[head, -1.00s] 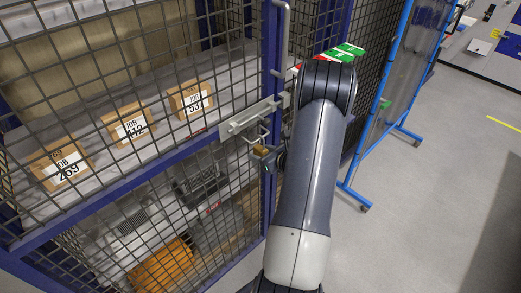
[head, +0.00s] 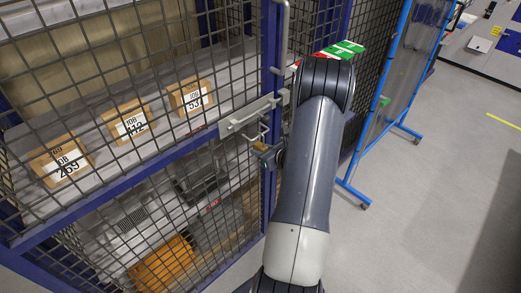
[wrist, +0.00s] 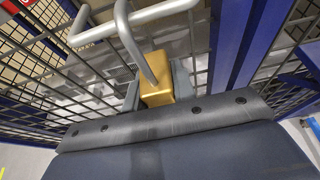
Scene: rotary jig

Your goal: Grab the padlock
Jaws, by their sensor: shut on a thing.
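The padlock has a brass body (wrist: 157,90) and a grey shackle (wrist: 136,42). In the wrist view the body sits between the two fingers of my gripper (wrist: 158,86), which is shut on it. The shackle rises from the body and crosses a bent grey rod; whether it is linked through the rod I cannot tell. In the head view the padlock (head: 261,146) shows small, just below the grey latch plate (head: 250,117) on the cage door. My arm hides part of the gripper there.
The mesh cage (head: 110,190) with blue frame posts stands close on the left. Behind the mesh are labelled cardboard boxes (head: 128,126) and an orange bin (head: 163,262). A blue-framed screen (head: 378,110) stands right of my arm. The floor (head: 430,210) at right is clear.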

